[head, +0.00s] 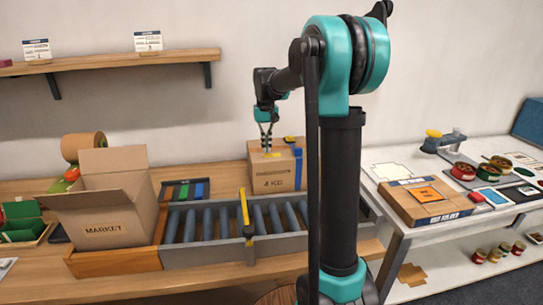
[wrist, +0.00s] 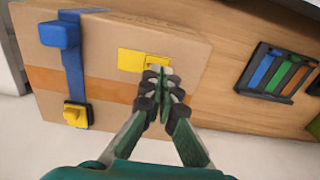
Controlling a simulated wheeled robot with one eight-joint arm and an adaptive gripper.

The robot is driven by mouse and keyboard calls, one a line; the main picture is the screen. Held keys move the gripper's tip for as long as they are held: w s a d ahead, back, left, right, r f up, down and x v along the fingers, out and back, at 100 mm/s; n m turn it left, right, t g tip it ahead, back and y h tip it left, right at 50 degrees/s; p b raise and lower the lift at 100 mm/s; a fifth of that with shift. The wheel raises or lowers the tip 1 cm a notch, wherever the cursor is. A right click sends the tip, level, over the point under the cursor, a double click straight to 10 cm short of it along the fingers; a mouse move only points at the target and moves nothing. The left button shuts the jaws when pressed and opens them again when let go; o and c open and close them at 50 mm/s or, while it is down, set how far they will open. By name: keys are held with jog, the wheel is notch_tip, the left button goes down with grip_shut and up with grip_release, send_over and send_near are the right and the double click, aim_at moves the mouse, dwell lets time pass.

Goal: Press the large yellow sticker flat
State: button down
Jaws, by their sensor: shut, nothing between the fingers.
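The large yellow sticker (wrist: 130,60) lies on the top of a closed cardboard box (wrist: 45,55). Its left part looks flat. Its right part shows a lighter edge or fold beside my fingertips, and I cannot tell whether that part is raised. My gripper (wrist: 164,82) is shut and empty, with its tips at the sticker's right side, hiding a little of it. I cannot tell whether they touch it. In the head view my gripper (head: 266,146) points down over the box (head: 273,174), just above the sticker (head: 271,155).
A blue strap (wrist: 73,75) with a blue block (wrist: 58,34) and a smaller yellow block (wrist: 76,115) crosses the box top. A tray of coloured strips (wrist: 277,74) lies beside the box. A roller conveyor (head: 205,224) and an open MARKET carton (head: 107,215) stand in front and left.

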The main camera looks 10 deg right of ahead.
jog(key=shift+r, duration=2.5)
